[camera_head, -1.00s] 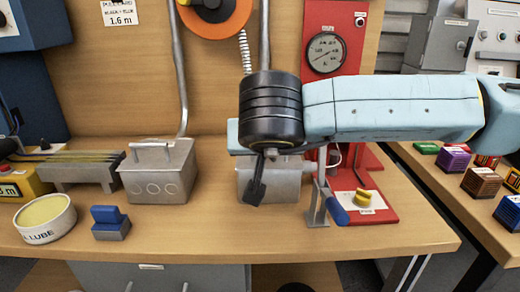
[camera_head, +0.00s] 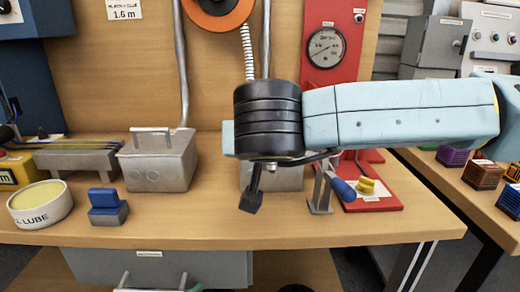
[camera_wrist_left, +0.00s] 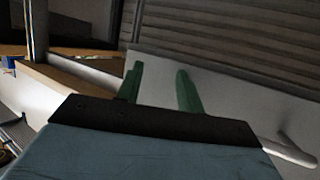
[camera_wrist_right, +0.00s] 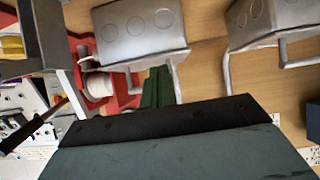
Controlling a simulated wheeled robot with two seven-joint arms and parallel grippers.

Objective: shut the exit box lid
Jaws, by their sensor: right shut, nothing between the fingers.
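Two grey metal boxes with top handles stand on the bench; I cannot read which is the exit box. The left box (camera_head: 157,165) has its lid down. The middle box (camera_head: 283,180) is mostly hidden behind my right arm in the head view. In the right wrist view both the middle box (camera_wrist_right: 140,32) and the left box (camera_wrist_right: 262,18) show round knockouts and handles. My right gripper (camera_wrist_right: 158,85) is shut and empty, close by the middle box's handle; contact is unclear. My left gripper (camera_wrist_left: 160,85) is open and empty, facing a grey panel (camera_wrist_left: 220,100).
A lube tin (camera_head: 40,206) and a blue block (camera_head: 107,205) sit front left. The front middle of the bench is clear.

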